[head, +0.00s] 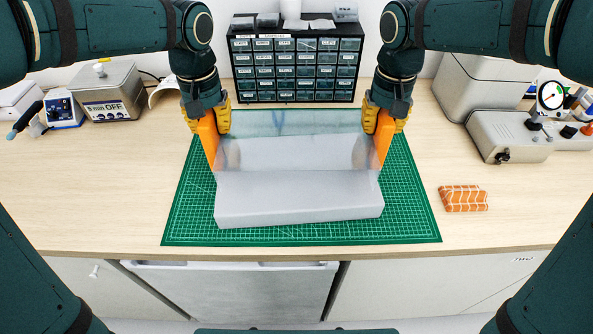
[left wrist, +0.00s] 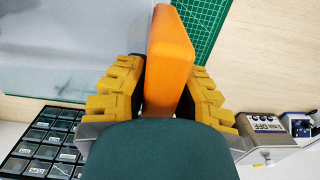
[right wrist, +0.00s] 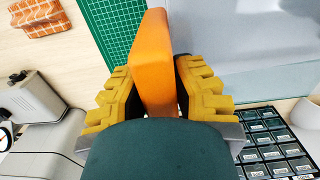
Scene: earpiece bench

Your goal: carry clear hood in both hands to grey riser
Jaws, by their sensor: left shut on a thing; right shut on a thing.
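The clear hood (head: 290,122) is a see-through box with an orange handle at each end. My left gripper (head: 208,128) is shut on its left handle, which stands between the yellow fingers in the left wrist view (left wrist: 168,60). My right gripper (head: 384,128) is shut on its right handle, also between the fingers in the right wrist view (right wrist: 155,65). The grey riser (head: 298,203) is a long pale block on the green cutting mat (head: 410,215). The hood overlaps the riser's back part in the head view; I cannot tell whether they touch.
A black drawer cabinet (head: 296,68) stands behind the mat. An orange patterned block (head: 463,198) lies right of the mat. Bench devices (head: 508,137) stand at the right, and a grey unit with a display (head: 106,92) at the left. The bench's front corners are clear.

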